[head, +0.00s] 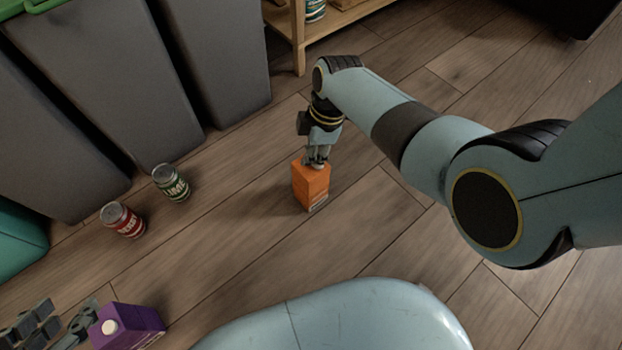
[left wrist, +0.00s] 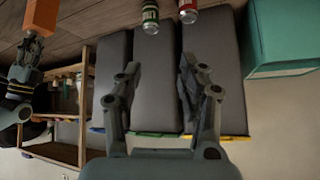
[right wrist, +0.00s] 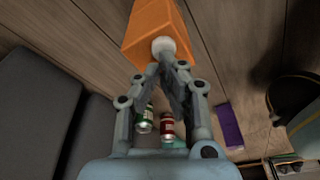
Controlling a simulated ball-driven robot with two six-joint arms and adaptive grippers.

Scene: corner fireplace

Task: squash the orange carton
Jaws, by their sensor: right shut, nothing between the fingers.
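The orange carton (head: 311,186) stands upright on the wooden floor in the middle of the head view. It also shows in the left wrist view (left wrist: 28,50) and in the right wrist view (right wrist: 150,25), where its white cap is visible. My right gripper (head: 318,162) is directly over the carton's top, fingers shut and empty, with the tips at or very near the cap; I cannot tell whether they touch. The carton looks uncrushed. My left gripper (left wrist: 158,72) is open and empty; it shows at the lower left of the head view (head: 62,328).
A purple carton (head: 125,328) is beside my left gripper in the head view. A red can (head: 122,220) and a green can (head: 171,183) stand before tall grey bins (head: 100,80). A wooden shelf (head: 299,40) stands at the back. Floor right of the orange carton is clear.

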